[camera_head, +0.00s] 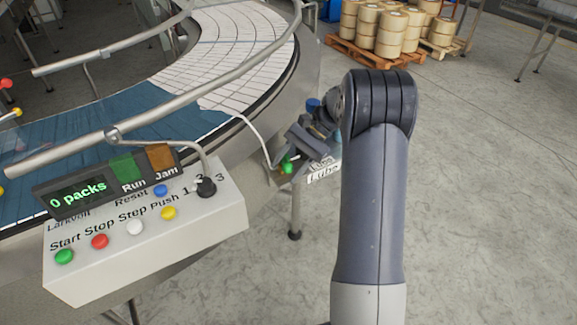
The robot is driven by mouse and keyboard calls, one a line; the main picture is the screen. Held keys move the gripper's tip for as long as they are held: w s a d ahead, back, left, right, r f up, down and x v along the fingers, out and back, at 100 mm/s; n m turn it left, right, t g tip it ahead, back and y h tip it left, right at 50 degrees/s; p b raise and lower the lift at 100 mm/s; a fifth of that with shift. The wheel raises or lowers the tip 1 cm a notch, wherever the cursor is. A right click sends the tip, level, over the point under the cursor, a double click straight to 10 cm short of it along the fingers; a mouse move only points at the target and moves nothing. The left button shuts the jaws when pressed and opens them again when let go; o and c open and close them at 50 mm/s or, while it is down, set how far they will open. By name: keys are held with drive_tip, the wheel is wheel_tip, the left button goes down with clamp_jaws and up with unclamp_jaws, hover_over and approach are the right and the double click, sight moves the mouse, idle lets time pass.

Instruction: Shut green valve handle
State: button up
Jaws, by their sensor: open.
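A small green handle (287,166) shows beside the curved conveyor's outer side, next to a white box labelled "Lube" (324,173). I take it for the green valve handle; it is small, and its exact angle cannot be made out. My gripper (296,154) is at the end of my arm, pointing down and left, with its dark jaws right by the green handle. The jaws are open. Whether they touch the handle cannot be told, and they hide part of the area around it.
A curved conveyor (232,35) with guide rails runs along the left. A control box (150,250) with coloured buttons and a "0 packs" display (78,195) stands front left. A pallet of rolls (375,55) is at the back. The floor (490,200) at right is clear.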

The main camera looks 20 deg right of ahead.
drive_tip(key=shift+r, duration=0.1)
wheel_tip(320, 180, up, 10)
drive_tip(key=shift+f+b, duration=0.1)
drive_tip(key=shift+b, duration=0.7)
drive_tip(key=shift+c, duration=0.4)
